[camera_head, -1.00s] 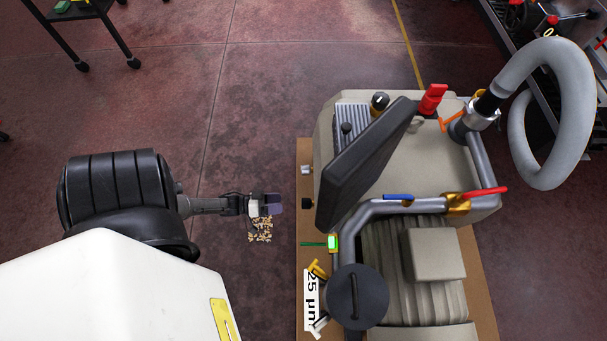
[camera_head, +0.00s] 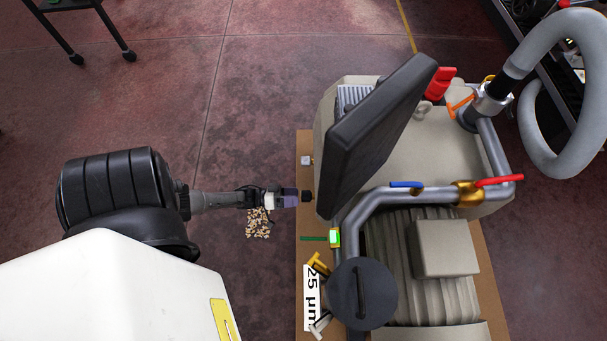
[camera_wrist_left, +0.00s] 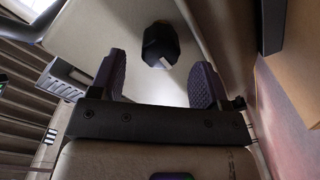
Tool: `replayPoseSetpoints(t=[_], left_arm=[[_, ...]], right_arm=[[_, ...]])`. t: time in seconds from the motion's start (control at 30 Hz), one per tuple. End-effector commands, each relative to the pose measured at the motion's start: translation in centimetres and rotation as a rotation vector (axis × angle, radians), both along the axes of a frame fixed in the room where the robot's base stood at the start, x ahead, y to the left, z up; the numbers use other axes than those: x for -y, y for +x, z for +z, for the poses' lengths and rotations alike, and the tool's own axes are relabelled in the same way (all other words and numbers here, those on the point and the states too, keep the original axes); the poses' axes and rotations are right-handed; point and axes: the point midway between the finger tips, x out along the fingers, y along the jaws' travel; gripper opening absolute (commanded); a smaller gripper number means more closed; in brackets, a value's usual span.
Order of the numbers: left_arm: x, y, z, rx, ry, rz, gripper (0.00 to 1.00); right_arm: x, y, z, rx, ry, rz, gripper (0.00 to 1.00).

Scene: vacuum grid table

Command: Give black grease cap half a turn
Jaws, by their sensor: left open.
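The black grease cap (camera_head: 307,196) is a small dark knob on the left side of the beige machine, just below a silver cap. In the left wrist view the black cap (camera_wrist_left: 160,45) looks faceted and stands out from the beige wall. My left gripper (camera_head: 291,198) points right at it, with purple-grey finger pads just short of the cap. In the left wrist view the open left gripper (camera_wrist_left: 160,78) has its two pads apart, and the cap lies between and just beyond their tips. My right gripper is not in view.
The silver cap (camera_head: 307,160) sits close above the black one. A green-lit indicator (camera_head: 335,238) and a yellow handle (camera_head: 319,263) are lower down. A dark tilted panel (camera_head: 375,135) overhangs the machine. Wood-coloured chips (camera_head: 258,223) lie on the open floor at left.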

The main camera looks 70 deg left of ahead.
Motion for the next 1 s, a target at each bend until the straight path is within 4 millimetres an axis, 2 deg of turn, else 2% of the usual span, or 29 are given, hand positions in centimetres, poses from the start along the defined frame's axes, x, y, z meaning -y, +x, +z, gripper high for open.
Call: replayPoseSetpoints(t=[0.1, 0.3, 0.73, 0.77, 1.0], left_arm=[[0.7, 1.6, -0.1, 0.002, -0.001, -0.001, 0.70], [1.3, 3.1, -0.1, 0.001, -0.001, 0.000, 0.70], [1.4, 3.7, 0.0, 0.000, 0.000, 0.000, 0.70], [1.5, 3.7, 0.0, 0.000, -0.001, 0.000, 0.69], [1.4, 3.7, 0.0, 0.000, 0.000, 0.000, 0.46]], right_arm=[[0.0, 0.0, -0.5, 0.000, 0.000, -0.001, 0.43], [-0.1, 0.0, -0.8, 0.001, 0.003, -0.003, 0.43], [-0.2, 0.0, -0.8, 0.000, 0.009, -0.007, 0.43], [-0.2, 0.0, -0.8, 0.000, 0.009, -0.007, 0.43], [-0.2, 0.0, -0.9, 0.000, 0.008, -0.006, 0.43]])
